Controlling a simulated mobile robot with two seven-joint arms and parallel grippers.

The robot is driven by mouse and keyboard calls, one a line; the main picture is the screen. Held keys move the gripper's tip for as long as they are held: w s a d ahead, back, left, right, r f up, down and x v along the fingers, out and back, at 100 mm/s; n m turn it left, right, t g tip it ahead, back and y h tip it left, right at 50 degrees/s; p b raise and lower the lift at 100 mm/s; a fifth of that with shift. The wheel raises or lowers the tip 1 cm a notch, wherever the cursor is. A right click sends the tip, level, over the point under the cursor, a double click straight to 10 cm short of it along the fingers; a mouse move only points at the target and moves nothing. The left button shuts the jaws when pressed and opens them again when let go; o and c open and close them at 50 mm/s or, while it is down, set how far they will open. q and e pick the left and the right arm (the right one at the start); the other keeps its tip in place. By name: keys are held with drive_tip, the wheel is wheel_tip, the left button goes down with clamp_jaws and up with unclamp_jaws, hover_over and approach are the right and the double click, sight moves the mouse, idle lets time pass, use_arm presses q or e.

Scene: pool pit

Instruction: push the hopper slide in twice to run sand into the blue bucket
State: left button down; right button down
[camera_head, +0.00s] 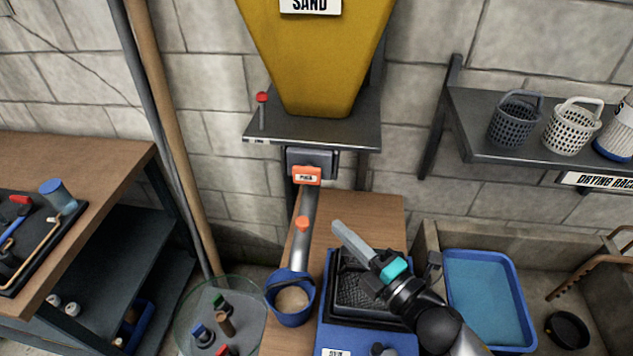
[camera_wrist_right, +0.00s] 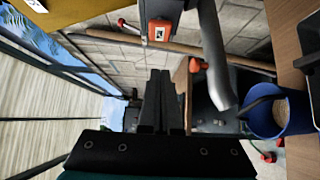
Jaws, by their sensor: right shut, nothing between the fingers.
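The yellow sand hopper (camera_head: 318,60) stands on a grey wall shelf. Below it is the slide's orange push face (camera_head: 307,176), which also shows at the top of the right wrist view (camera_wrist_right: 158,33). A grey chute (camera_head: 305,240) runs down to the blue bucket (camera_head: 290,315), which holds some pale sand; the bucket also shows in the right wrist view (camera_wrist_right: 270,133). My right gripper (camera_head: 338,227) is shut and empty. It is to the right of the chute, below and apart from the push face. My left gripper is out of view.
A black sieve tray on a blue box (camera_head: 328,340) lies beneath my right arm. A round clear bin (camera_head: 250,330) stands left of the bucket. A blue tray (camera_head: 485,285) and the drying rack (camera_head: 480,165) are at the right. An orange knob (camera_head: 302,223) sits on the chute.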

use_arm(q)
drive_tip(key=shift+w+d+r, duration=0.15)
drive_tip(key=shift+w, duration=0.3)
use_arm(e)
drive_tip(key=shift+s+r, duration=0.1)
drive_tip(key=shift+s, duration=0.45)
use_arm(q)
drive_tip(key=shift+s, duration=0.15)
use_arm(e)
drive_tip(key=shift+a, duration=0.1)
drive_tip(key=p, duration=0.1)
approach(302, 178)
drive_tip(key=x, duration=0.5)
drive_tip(key=shift+s+a, duration=0.15)
drive_tip(key=shift+a, duration=0.25)
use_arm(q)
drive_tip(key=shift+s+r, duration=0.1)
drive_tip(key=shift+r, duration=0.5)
use_arm(e)
drive_tip(key=shift+w+d, duration=0.1)
drive_tip(key=shift+w, duration=0.4)
